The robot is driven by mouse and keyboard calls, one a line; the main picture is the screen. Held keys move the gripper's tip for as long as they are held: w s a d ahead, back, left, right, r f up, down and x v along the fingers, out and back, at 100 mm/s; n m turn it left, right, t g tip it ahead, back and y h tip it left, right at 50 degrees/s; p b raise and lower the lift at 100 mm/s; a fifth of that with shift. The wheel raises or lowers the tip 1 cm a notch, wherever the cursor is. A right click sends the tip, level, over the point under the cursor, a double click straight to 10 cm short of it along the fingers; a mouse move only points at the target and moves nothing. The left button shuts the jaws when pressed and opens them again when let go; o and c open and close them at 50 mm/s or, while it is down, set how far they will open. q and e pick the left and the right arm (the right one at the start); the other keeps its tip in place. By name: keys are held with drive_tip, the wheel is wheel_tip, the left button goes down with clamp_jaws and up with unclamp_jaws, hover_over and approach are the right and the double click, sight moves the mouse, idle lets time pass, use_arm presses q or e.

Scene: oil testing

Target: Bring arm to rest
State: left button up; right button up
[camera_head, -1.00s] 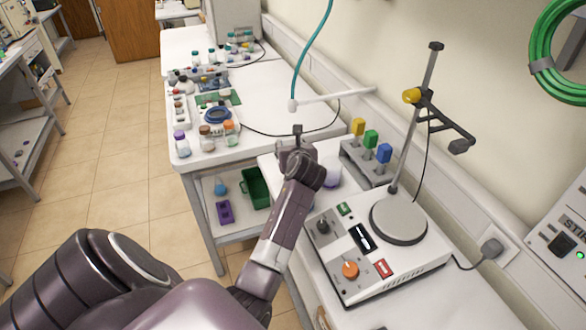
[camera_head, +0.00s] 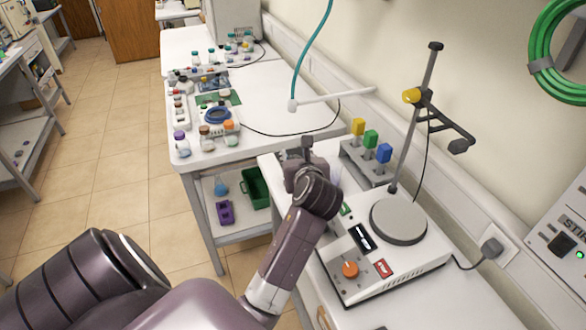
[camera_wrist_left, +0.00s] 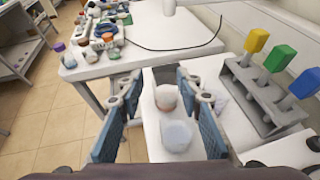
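My left gripper (camera_head: 307,160) is above the near white table, left of the rack with coloured-handled tools (camera_head: 368,165). The left wrist view shows its two blue-padded fingers (camera_wrist_left: 160,118) spread apart. A whitish jar (camera_wrist_left: 166,97) and a pale, clear container (camera_wrist_left: 176,135) show between the fingers, seemingly on the table beyond them. I cannot see either one gripped. In the head view my wrist mostly hides these containers. My right gripper is not in view.
A hotplate stirrer (camera_head: 400,222) with a stand rod and yellow-knobbed clamp (camera_head: 411,96) stands to the right of my arm. Several small bottles (camera_head: 206,137) crowd the far table's left side. A cable (camera_head: 300,134) crosses that table. Its middle is clear.

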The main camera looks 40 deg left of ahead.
use_arm(q)
drive_tip(key=shift+s+d, duration=0.1)
idle(0.5)
drive_tip(key=s+d+f+n+g+h, duration=0.2)
drive_tip(key=s+d+f+n+h, duration=0.4)
drive_tip(key=s+d+f+n, duration=0.7)
drive_tip(key=s+d+f+n+g+h, duration=0.2)
drive_tip(key=s+d+f+n, duration=0.1)
drive_tip(key=s+d+n, duration=0.3)
drive_tip(key=s+d+f+n+g+h, duration=0.1)
drive_tip(key=s+d+f+n+h, duration=0.15)
drive_tip(key=s+d+n, duration=0.4)
drive_tip(key=s+a+f+m+g+b, duration=0.1)
drive_tip(key=s+f+b, duration=0.1)
drive_tip(key=f, duration=1.4)
drive_tip(key=s+a+f+m+b, duration=0.1)
drive_tip(key=s+a+f+b, duration=0.1)
drive_tip(key=f, duration=1.3)
drive_tip(key=s+a+f+g+b, duration=0.1)
drive_tip(key=s+a+f+b, duration=0.1)
drive_tip(key=s+f, duration=1.4)
wheel_tip(320, 180, down, 4)
drive_tip(key=shift+s+a+r+g+b, duration=0.2)
drive_tip(key=shift+s+a+g+b, duration=0.15)
drive_tip(key=shift+b, duration=0.35)
